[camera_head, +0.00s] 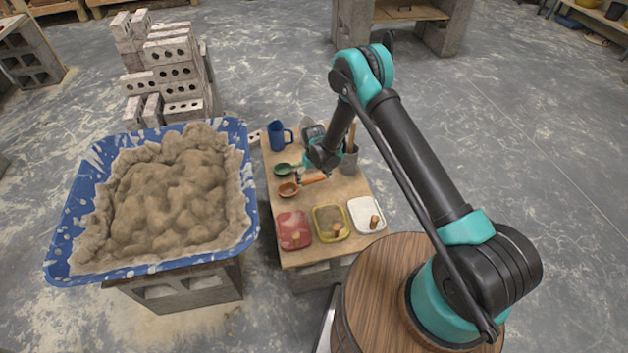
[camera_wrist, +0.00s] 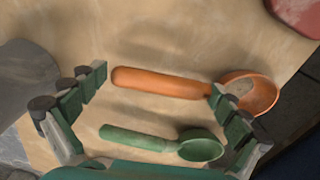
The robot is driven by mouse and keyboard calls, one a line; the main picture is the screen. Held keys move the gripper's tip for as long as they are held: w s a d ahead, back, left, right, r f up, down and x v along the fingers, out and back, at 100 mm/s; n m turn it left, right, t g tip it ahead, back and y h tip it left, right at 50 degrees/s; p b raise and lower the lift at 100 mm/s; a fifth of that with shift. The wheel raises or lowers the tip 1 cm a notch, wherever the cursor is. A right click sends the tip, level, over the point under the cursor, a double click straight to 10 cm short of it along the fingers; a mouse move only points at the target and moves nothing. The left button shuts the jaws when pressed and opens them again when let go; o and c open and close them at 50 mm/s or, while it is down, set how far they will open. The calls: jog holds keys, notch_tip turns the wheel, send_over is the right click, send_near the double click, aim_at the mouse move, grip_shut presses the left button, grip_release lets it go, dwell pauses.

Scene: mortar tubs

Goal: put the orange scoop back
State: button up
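The orange scoop lies on the small wooden table (camera_head: 280,214). In the head view its bowl (camera_head: 288,189) points left and its handle (camera_head: 314,179) reaches right, under my gripper (camera_head: 311,170). In the wrist view my gripper (camera_wrist: 160,82) is open, its fingers wide apart. The orange handle (camera_wrist: 160,83) runs crosswise just beyond the fingertips, and the bowl (camera_wrist: 262,92) lies past the right finger, which covers a little of the neck. I cannot tell whether a finger touches it. A green scoop (camera_head: 284,169) lies beside it, also between the fingers in the wrist view (camera_wrist: 200,146).
A blue mug (camera_head: 276,134) and a grey pot (camera_head: 349,162) holding a stick stand at the table's far part. Red (camera_head: 286,238), yellow-rimmed (camera_head: 318,232) and white (camera_head: 358,222) trays line the near end. A blue tub (camera_head: 82,205) of mortar stands left; stacked bricks (camera_head: 180,72) stand behind.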

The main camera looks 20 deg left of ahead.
notch_tip(320, 180, up, 12)
dwell(0.8)
